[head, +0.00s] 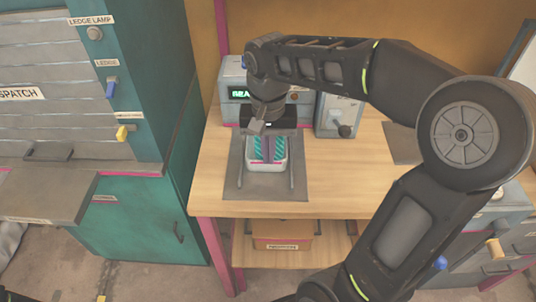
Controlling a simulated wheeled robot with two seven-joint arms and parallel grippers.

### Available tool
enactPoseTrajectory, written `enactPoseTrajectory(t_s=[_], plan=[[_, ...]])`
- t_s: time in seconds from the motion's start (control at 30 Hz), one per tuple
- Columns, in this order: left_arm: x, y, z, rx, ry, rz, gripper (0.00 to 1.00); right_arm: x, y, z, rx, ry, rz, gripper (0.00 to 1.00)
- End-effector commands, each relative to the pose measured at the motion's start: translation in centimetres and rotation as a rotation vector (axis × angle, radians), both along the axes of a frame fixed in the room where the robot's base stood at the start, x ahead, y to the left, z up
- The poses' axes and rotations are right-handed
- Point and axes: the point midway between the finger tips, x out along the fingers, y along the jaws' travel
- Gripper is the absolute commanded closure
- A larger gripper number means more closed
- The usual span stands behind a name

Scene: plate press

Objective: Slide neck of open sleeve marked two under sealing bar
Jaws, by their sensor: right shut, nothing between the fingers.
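A pale open-topped sleeve or tray (281,168) with teal striped contents and a dark strip down its middle lies on a grey mat (238,186) on the wooden table. No number can be read on it. Behind it stands a grey sealer-like machine (232,78) with a lit green display. My right gripper (257,127) is shut and empty, pointing down over the far edge of the sleeve, in front of the machine. My arm hides part of the machine, and the sealing bar cannot be made out clearly. My left gripper is out of view.
A grey box with a dark knob (344,130) stands right of the machine. A teal dispatch cabinet (150,215) with a protruding ledge (45,197) is at left. A cardboard box (283,236) sits on the lower shelf. The table's front right (345,190) is clear.

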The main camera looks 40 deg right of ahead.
Motion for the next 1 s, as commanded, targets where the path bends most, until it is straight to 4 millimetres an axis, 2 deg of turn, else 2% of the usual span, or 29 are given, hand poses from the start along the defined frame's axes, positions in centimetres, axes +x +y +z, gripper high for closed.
enactPoseTrajectory(t_s=[0.17,0.5,0.73,1.0], plan=[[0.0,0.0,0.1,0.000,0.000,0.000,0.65,-0.2,0.0,-2.5,0.001,0.006,-0.001,1.00],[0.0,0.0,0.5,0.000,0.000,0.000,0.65,-0.2,0.0,-9.3,0.002,0.006,0.000,1.00],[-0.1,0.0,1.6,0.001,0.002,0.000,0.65,2.5,-1.9,-9.0,0.001,0.002,-0.001,1.00],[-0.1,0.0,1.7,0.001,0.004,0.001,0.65,3.2,-2.4,-9.1,0.001,0.000,0.000,1.00]])
